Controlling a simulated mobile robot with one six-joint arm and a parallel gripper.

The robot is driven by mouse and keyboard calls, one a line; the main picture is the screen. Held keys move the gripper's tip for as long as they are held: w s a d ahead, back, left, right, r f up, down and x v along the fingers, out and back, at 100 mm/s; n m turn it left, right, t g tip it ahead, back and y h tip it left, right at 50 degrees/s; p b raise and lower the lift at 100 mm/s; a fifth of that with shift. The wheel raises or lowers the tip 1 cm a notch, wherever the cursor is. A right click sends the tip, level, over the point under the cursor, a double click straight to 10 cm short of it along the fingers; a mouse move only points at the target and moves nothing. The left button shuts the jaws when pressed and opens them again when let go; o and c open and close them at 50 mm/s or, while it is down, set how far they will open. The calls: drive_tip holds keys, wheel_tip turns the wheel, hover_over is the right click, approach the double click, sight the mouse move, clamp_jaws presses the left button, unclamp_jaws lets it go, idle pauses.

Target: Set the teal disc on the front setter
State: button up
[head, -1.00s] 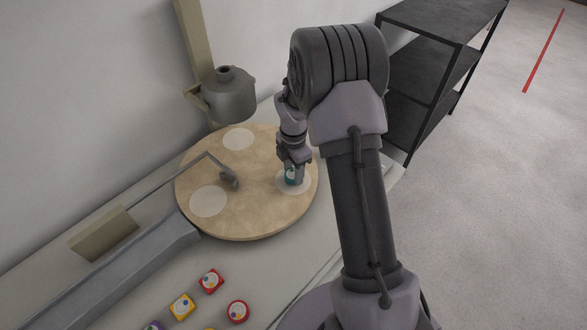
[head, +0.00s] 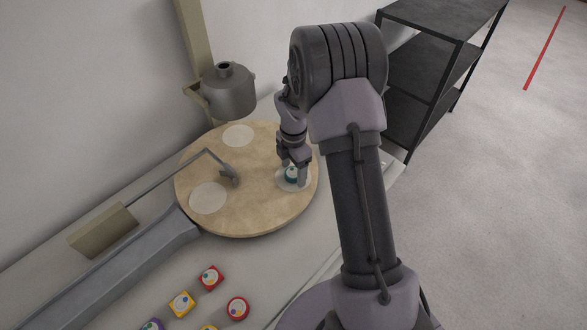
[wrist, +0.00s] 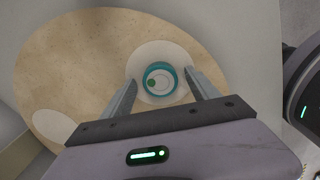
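The teal disc (wrist: 160,79) lies flat on a pale round setter (wrist: 147,58) near the edge of the round tan table; it also shows in the head view (head: 291,174). My gripper (wrist: 155,85) is around the disc with its fingers spread, and gaps show between each finger and the disc in the wrist view. In the head view my gripper (head: 291,178) points down over this setter and partly covers it. Two other pale round setters, at the back (head: 238,135) and at the left (head: 208,198), are bare.
A thin bent rod (head: 196,160) reaches over the round table (head: 245,215). A grey pot (head: 229,92) hangs on a post behind it. Several coloured pieces, including a red square one (head: 209,277), lie at the front. A dark shelf (head: 430,75) stands at the right.

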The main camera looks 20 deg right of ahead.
wheel_tip(320, 180, up, 17)
drive_tip(key=p, duration=0.5)
drive_tip(key=shift+r+p, duration=0.2)
drive_tip(key=shift+p, duration=0.1)
